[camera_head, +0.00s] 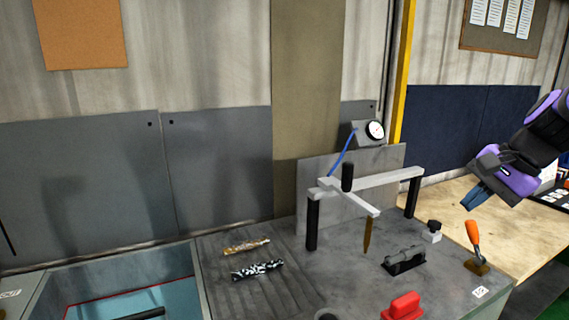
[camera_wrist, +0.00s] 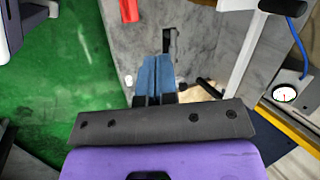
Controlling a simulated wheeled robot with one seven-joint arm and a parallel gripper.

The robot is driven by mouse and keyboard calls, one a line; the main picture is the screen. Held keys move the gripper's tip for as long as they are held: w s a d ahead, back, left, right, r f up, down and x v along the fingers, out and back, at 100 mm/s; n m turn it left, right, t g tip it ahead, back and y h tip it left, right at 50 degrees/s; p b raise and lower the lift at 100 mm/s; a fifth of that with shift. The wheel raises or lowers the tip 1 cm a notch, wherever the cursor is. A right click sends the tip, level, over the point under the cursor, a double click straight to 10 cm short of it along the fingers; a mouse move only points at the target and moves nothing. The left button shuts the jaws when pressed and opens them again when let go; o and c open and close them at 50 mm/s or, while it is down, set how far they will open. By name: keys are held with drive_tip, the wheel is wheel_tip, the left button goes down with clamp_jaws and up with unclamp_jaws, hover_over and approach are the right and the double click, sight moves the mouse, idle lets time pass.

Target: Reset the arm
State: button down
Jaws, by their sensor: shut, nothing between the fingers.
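My gripper (camera_head: 476,198) is at the right of the head view, above the wooden table. Its blue fingers are together, with nothing between them. In the wrist view the fingers (camera_wrist: 153,75) show side by side and shut, in front of the grey bench side. The purple and black arm comes in from the right edge of the head view, and the gripper points down and to the left. It appears apart from the things on the bench.
The grey bench (camera_head: 345,275) carries a white frame (camera_head: 385,184), a dial gauge (camera_head: 375,130), an orange-handled tool (camera_head: 473,235), a red block (camera_head: 403,306), a black fixture (camera_head: 404,259) and two patterned pieces (camera_head: 257,268).

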drive_tip(key=s+a+r+n+h, duration=0.2)
drive_tip(key=s+n, duration=0.3)
drive_tip(key=s, duration=0.2)
drive_tip(key=s+a+r+n+t+h, duration=0.1)
drive_tip(key=s+a+r+n+h, duration=0.1)
drive_tip(key=s+n, duration=0.4)
drive_tip(key=shift+s+a+t+h, duration=0.25)
drive_tip(key=shift+s+t+h, duration=0.05)
drive_tip(key=shift+s, duration=0.7)
